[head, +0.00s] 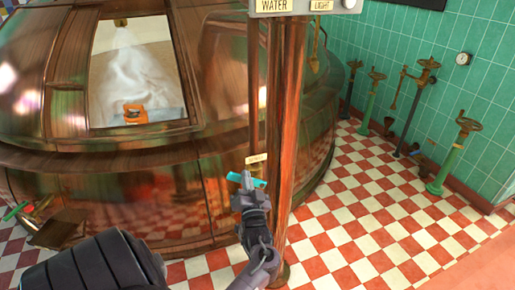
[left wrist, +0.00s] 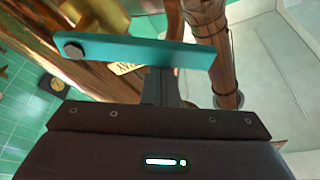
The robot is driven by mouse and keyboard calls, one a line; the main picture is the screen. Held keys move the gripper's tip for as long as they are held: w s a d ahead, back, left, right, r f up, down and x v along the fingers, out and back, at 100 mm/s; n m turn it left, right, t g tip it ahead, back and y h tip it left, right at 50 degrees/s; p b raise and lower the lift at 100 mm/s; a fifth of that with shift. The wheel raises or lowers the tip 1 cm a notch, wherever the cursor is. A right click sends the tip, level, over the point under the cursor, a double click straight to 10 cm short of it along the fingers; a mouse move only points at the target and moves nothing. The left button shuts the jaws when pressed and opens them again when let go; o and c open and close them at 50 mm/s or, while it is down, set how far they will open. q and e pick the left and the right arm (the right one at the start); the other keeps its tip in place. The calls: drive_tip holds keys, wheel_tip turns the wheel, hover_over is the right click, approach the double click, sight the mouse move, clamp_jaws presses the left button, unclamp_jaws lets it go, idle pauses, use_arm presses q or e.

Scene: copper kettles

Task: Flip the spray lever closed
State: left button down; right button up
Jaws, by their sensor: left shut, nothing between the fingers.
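The teal spray lever (head: 258,183) is at the front of the copper kettle, beside the copper post. In the left wrist view the lever (left wrist: 140,50) is a flat bar with a dark bolt at its left end, lying nearly level and tilted slightly. My left gripper (head: 247,182) is shut and empty, upright at the lever. In the left wrist view its fingers (left wrist: 163,84) reach up to the lever's lower edge, and their tips are hidden by the bar. I cannot tell whether they touch it. My right gripper is not in view.
The copper kettle (head: 130,190) fills the left, with an open hatch showing whitish spray and an orange item (head: 135,114). A copper post (head: 285,130) stands close right of my gripper. A small label (head: 256,159) sits above the lever. Green valve stands (head: 455,150) line the right wall; checkered floor is clear between.

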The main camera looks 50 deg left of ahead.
use_arm(q)
drive_tip(key=f+n+b, duration=0.1)
drive_tip(key=s+f+n+g+y+b, duration=0.1)
drive_tip(key=f+n+b, duration=0.1)
drive_tip(key=s+a+f+n+b, duration=0.1)
drive_tip(key=n, duration=0.1)
drive_tip(key=shift+f+g+y+b, duration=0.15)
drive_tip(key=shift+g+y+b, duration=0.15)
drive_tip(key=shift+g, duration=0.1)
drive_tip(key=shift+s+f, duration=0.15)
drive_tip(key=shift+f, duration=0.05)
idle(0.3)
